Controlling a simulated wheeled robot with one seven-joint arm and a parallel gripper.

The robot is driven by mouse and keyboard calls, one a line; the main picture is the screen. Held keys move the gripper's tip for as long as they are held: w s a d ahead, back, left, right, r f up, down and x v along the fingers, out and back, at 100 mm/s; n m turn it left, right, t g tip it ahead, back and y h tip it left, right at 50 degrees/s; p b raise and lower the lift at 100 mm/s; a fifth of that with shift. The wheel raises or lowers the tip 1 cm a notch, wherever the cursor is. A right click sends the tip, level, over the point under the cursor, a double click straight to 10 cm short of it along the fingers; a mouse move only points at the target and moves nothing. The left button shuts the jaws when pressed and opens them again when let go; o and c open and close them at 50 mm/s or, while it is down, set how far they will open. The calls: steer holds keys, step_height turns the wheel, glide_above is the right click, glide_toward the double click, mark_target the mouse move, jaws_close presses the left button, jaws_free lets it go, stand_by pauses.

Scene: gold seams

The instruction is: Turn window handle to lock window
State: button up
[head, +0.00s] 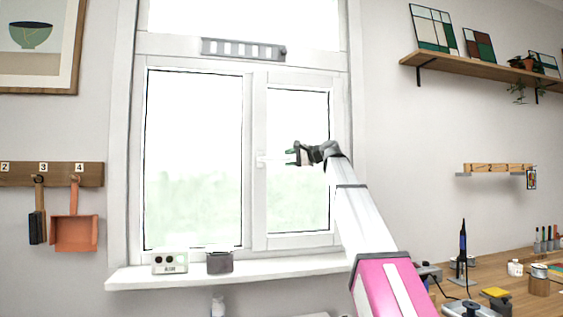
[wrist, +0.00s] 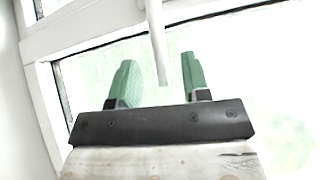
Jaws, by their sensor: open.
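The white window handle (head: 262,161) sits on the middle frame of the white window (head: 255,200), between the two panes. In the head view it is small and pale against the frame, so its exact angle is hard to tell. My gripper (head: 291,157) is just right of the handle, in front of the right pane. In the wrist view the handle (wrist: 156,40) is a white bar coming down from the top edge, its free end between the green fingers of my gripper (wrist: 159,62). The fingers are open, with gaps visible on both sides of the bar.
The window sill (head: 225,271) holds a small grey device (head: 170,263) and a dark pot (head: 219,262). A vent (head: 243,49) is above the panes. A workbench (head: 520,300) with tools is at lower right.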

mark_target(284, 159)
steer(key=shift+x, duration=2.1)
jaws_close()
